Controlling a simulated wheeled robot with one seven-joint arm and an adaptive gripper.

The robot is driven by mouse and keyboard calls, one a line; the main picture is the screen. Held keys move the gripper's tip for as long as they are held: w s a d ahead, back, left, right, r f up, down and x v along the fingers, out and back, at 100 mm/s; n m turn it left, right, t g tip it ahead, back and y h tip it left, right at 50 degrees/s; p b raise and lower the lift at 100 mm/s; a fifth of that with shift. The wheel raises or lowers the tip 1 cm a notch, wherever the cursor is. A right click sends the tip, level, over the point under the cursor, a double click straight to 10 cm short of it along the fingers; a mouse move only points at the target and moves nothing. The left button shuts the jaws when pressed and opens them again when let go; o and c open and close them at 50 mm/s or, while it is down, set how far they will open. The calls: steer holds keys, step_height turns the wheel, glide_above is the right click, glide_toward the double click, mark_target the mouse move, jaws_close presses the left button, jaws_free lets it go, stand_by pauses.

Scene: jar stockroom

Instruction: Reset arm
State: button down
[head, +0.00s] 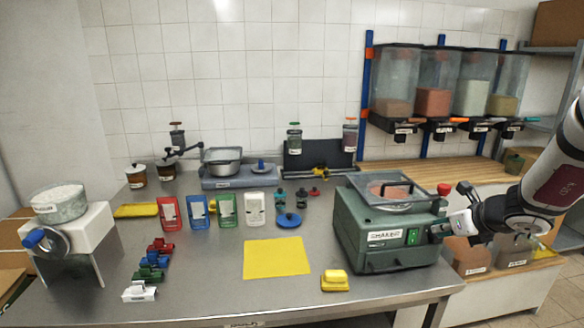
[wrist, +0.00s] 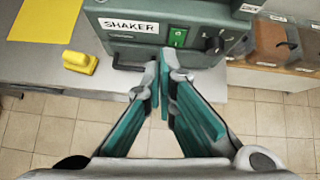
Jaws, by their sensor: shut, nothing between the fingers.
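My gripper (head: 464,204) is at the right side of the head view, beside the right side of the green machine labelled SHAKER (head: 388,226). In the wrist view my gripper (wrist: 164,70) has its two teal-padded fingers drawn together at the tips, with nothing between them. The fingertips overlap the lower front of the shaker (wrist: 196,24) in that picture, below its green switch. I cannot tell whether they touch it.
A yellow mat (head: 276,258) and a yellow block (head: 335,281) lie left of the shaker. Wall dispensers (head: 433,88) hang behind, above a wooden counter (head: 455,172). Labelled bins (head: 467,256) stand on a low shelf at right. The tiled floor in front is clear.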

steer(key=s+a+r+n+g+y, duration=0.1)
steer(key=s+a+r+n, duration=0.2)
steer(key=a+n, duration=0.3)
steer(key=s+a+r+n+y, duration=0.1)
steer(key=s+a+r+n, duration=0.3)
steer(key=a, duration=0.3)
steer(key=s+a+r+n+g+y, duration=0.1)
steer(key=s+a+r+n, duration=0.2)
steer(key=a+n, duration=0.35)
steer(key=s+a+n+g+h, duration=0.2)
steer(key=s+a+n+h, duration=0.1)
steer(key=s+n, duration=1.4)
steer(key=s+h, duration=0.1)
steer(key=s, duration=0.3)
steer(key=shift+a+r+n+g, duration=0.15)
steer(key=shift+r+n+g, duration=0.15)
steer(key=shift+n+g, duration=0.1)
